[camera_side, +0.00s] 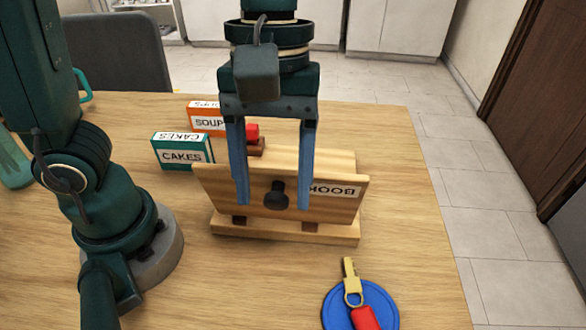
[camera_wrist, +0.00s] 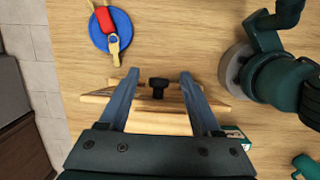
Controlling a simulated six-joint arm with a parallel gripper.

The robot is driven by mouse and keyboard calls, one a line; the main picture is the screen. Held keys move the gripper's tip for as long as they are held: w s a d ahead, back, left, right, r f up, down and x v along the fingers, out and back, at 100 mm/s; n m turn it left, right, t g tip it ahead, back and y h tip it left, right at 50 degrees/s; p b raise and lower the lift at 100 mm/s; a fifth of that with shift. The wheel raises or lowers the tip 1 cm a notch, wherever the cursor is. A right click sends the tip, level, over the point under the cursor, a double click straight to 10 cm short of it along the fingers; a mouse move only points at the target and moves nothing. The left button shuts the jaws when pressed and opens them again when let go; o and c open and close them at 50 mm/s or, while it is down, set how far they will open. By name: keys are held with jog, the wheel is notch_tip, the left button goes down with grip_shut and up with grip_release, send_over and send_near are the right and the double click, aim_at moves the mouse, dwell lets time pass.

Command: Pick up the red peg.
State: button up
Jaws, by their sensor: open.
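A small red block-like piece (camera_side: 252,132), perhaps the red peg, shows behind the wooden book stand in the side view. It is at a brown wooden block (camera_side: 257,147) and partly hidden by my gripper's left finger. I cannot make it out in the wrist view. My gripper (camera_side: 274,205) points down over the stand, open and empty. Its two blue fingers are wide apart, with the stand's black knob (camera_side: 277,196) appearing between them. The wrist view also shows the open fingers (camera_wrist: 159,74) and the knob (camera_wrist: 158,83).
The wooden book stand (camera_side: 230,190) has a tilted panel labelled BOOK. A teal CAKES box (camera_side: 182,156) and an orange SOUP box (camera_side: 206,121) stand at its left. A blue disc (camera_side: 386,299) bears a key with a red fob (camera_side: 365,318). The right table side is clear.

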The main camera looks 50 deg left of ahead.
notch_tip(320, 180, up, 5)
jog(key=shift+f, duration=0.2)
jog(key=shift+w+a+r, duration=0.15)
jog(key=shift+w+a, duration=0.25)
jog(key=shift+w, duration=0.15)
jog(key=w+a+t, duration=0.1)
jog(key=w+a, duration=0.6)
jog(key=a, duration=0.3)
jog(key=y, duration=0.2)
send_near(251, 126)
jog(key=shift+t, duration=0.3)
jog(key=f, duration=0.5)
jog(key=shift+s+a+f, duration=0.15)
jog(key=shift+s+f, duration=0.05)
jog(key=shift+f, duration=2.65)
grip_shut()
